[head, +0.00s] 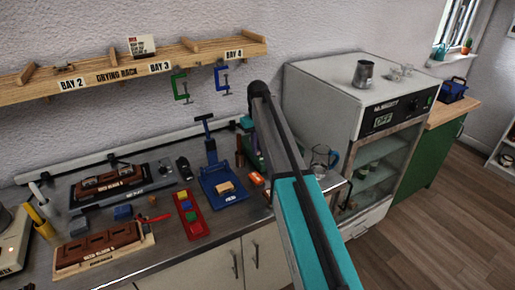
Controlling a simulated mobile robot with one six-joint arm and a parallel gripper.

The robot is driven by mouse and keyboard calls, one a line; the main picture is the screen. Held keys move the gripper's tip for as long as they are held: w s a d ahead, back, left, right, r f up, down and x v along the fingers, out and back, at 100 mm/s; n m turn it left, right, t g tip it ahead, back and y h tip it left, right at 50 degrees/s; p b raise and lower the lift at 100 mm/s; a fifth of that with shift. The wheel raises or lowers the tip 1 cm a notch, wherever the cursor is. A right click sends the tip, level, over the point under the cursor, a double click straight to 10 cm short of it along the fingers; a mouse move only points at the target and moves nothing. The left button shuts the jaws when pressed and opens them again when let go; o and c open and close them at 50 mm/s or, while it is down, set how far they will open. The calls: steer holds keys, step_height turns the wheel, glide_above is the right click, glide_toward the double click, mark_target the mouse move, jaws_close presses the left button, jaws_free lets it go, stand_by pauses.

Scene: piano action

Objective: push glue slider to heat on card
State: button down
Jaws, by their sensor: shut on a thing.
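A small white card (142,46) with a red heading and lines of text stands on the wooden rack; its text is too small to read. I cannot make out the glue slider for certain. A black unit (151,177) with a small control panel lies on the bench under a brown block. A pale box (12,250) with dark lettering is cut off at the left edge. My arm rises from the bottom right and bends over the bench's right end. My gripper is hidden behind it, so what it touches does not show.
The rack (110,76) has bay labels. Blue and green clamps hang from it. A blue press (222,186), a red tray (191,216) of coloured pieces and another brown block (101,245) crowd the bench (160,262). A white cabinet (325,95) reading OFF stands right, with a metal cup on top.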

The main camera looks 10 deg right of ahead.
steer(key=shift+w+d, duration=0.3)
steer(key=shift+d, duration=0.45)
steer(key=shift+w+d, duration=0.25)
steer(key=shift+d, duration=0.45)
steer(key=c, duration=1.8)
jaws_free()
steer(key=shift+o, duration=0.2)
steer(key=shift+r, duration=0.15)
step_height(320, 180, up, 14)
steer(key=p, duration=0.7)
steer(key=shift+f, duration=0.2)
steer(key=shift+s+f, duration=0.1)
steer(key=shift+s, duration=0.05)
